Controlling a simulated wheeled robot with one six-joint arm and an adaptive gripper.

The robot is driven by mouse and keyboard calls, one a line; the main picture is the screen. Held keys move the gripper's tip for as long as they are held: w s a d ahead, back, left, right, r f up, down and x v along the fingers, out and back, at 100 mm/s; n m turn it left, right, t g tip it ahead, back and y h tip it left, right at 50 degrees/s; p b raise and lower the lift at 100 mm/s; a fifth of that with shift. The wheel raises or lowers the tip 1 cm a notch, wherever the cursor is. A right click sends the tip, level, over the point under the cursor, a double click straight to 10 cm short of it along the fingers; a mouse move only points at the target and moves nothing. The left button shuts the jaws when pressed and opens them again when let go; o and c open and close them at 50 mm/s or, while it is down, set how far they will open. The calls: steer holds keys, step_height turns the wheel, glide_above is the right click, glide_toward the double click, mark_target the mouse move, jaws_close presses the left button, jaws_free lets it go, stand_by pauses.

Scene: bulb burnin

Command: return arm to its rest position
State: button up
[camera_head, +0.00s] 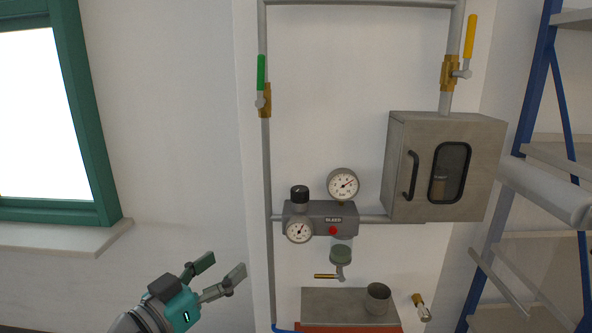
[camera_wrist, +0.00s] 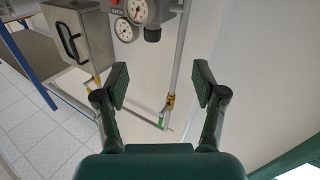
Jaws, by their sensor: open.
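My gripper (camera_head: 217,271) is at the lower left of the head view, in front of the bare wall. Its two fingers are spread apart with nothing between them. In the wrist view my gripper (camera_wrist: 161,88) is also open and empty, with the pipe and wall showing beyond the fingers. It is left of the vertical pipe in the head view and appears apart from it.
A pipe loop carries a green-handled valve (camera_head: 262,85), a yellow-handled valve (camera_head: 465,52), a gauge unit (camera_head: 321,217) and a grey cabinet (camera_head: 398,165) with its door shut. A blue-framed shelf (camera_head: 534,75) stands right. A window (camera_head: 84,120) is left. Bare wall lies between.

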steer(key=d+f+n+y, duration=0.3)
steer(key=d+f+n, duration=0.15)
steer(key=f, duration=0.65)
steer(key=d+f+n+y, duration=0.25)
steer(key=d+f, duration=0.35)
steer(key=f, duration=0.5)
steer(key=s+d+f+n+y, duration=0.3)
steer(key=s+d+f, duration=0.7)
steer(key=f, duration=0.3)
steer(key=s+d+f+g+y, duration=0.15)
steer(key=s+d, duration=0.25)
steer(key=s, duration=0.5)
steer(key=s+d+f+y, duration=0.1)
steer(key=s+d+f, duration=0.15)
steer(key=s, duration=0.65)
steer(key=s+d+r+m, duration=0.2)
steer(key=s+r, duration=0.2)
steer(key=s, duration=0.3)
steer(key=s+d+r+m+h, duration=0.1)
steer(key=s+d+r+m, duration=0.1)
steer(key=s+r, duration=0.3)
steer(key=s+m, duration=0.1)
steer(key=s, duration=0.1)
steer(key=shift+s+d+r+t+h, duration=0.3)
steer(key=shift+s+d+t, duration=0.05)
steer(key=shift+d, duration=0.05)
